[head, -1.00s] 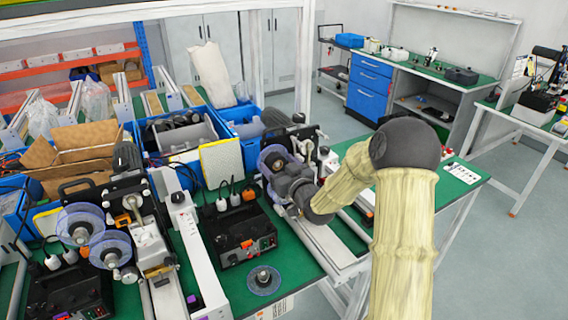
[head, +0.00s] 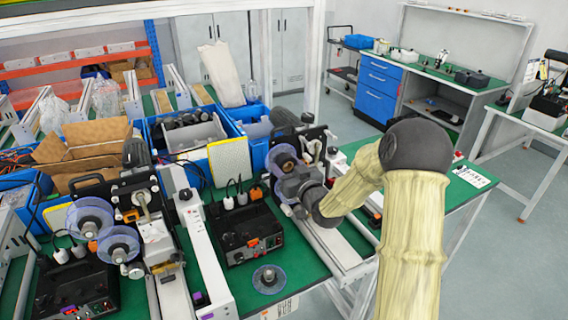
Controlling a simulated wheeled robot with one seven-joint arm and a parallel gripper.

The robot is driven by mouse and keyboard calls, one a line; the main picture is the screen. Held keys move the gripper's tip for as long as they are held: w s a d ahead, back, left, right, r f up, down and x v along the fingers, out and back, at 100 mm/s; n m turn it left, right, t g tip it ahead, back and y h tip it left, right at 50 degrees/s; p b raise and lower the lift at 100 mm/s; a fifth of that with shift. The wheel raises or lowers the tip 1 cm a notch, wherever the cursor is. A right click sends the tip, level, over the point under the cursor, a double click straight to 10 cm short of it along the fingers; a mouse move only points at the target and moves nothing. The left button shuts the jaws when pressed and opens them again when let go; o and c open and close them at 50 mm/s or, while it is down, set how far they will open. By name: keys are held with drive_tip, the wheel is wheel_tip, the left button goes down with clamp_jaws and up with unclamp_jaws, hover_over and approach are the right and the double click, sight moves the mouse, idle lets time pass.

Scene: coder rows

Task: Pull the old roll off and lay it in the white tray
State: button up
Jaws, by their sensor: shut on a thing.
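My gripper (head: 289,181) is at the coder machine on the right, its dark body reaching in from the right on my pale arm. It is shut on the bluish, see-through-edged roll (head: 281,156) at the machine's front. The fingertips are mostly hidden by the gripper body, and I cannot tell whether the roll is still on its spindle. A pale, tray-like box (head: 189,137) sits in a blue crate behind; I cannot tell whether it is the white tray. Another clear-rimmed roll (head: 268,279) lies flat on the green bench top.
A second coder machine (head: 140,222) with two bluish reels stands at the left. A black control box (head: 245,235) with orange switches stands left of my gripper. Blue crates (head: 257,145) and an open cardboard box (head: 80,150) line the back. Green bench surface is bare around the loose roll.

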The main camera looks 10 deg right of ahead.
drive_tip(key=shift+s+r, duration=0.1)
drive_tip(key=shift+s, duration=0.9)
drive_tip(key=shift+s+d+b, duration=0.25)
drive_tip(key=shift+s+b, duration=0.1)
drive_tip(key=shift+s, duration=0.25)
drive_tip(key=shift+s+d, duration=0.15)
drive_tip(key=shift+s+d, duration=0.1)
drive_tip(key=shift+s, duration=0.25)
drive_tip(key=shift+s+d+b, duration=0.1)
drive_tip(key=shift+s+b, duration=0.2)
drive_tip(key=shift+s, duration=0.05)
drive_tip(key=shift+b+v, duration=0.35)
drive_tip(key=shift+v, duration=1.05)
